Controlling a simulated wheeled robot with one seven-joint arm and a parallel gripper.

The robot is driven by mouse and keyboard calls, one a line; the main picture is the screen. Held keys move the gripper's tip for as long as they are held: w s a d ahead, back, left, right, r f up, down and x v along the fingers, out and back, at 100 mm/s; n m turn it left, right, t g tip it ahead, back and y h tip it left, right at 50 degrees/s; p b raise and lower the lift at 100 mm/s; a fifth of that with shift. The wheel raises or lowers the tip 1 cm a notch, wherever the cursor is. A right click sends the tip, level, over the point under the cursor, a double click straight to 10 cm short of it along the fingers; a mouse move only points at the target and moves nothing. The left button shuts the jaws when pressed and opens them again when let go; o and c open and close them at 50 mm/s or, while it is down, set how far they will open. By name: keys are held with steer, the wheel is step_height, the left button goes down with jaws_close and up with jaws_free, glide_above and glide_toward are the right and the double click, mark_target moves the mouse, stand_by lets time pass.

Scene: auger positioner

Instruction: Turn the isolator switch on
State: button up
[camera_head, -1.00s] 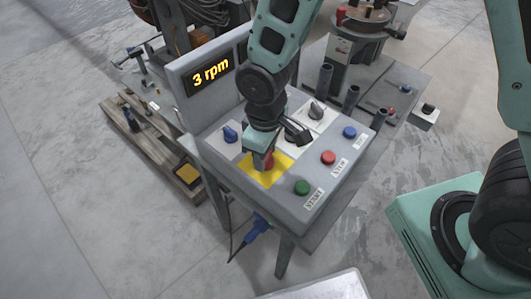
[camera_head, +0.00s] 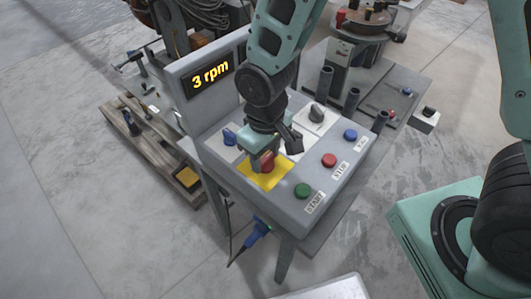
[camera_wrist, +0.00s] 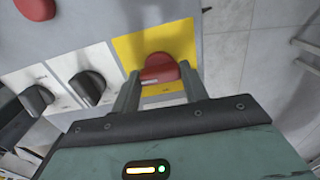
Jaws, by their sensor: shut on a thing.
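The isolator switch is a red rotary handle (camera_head: 267,163) on a yellow plate (camera_head: 279,177) on the grey control panel (camera_head: 330,185). My gripper (camera_head: 262,155) reaches down over it from above and partly hides it. In the wrist view my gripper (camera_wrist: 160,82) has one finger on each side of the red handle (camera_wrist: 160,67), shut on it. The yellow plate (camera_wrist: 182,37) lies beneath the handle there. The handle's pointing mark is not clear enough to read an on or off position.
A blue knob (camera_head: 229,137) and a black-grey knob (camera_head: 317,113) stand near the handle. Green (camera_head: 302,190), red (camera_head: 329,160) and blue (camera_head: 350,135) buttons line the panel's front side. The display (camera_head: 210,75) reads 3 rpm.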

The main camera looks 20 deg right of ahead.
mark_target(266, 158)
steer(key=o, duration=1)
step_height(266, 158, up, 17)
steer(key=shift+r+b, duration=0.2)
steer(key=shift+b, duration=0.1)
steer(key=shift+s, duration=0.1)
steer(key=s+d+f, duration=0.1)
steer(key=s+d, duration=0.1)
steer(key=s, duration=0.4)
steer(key=s+d+f+n, duration=0.1)
steer(key=s+d, duration=0.1)
steer(key=s, duration=0.5)
steer(key=shift+f+y, duration=0.3)
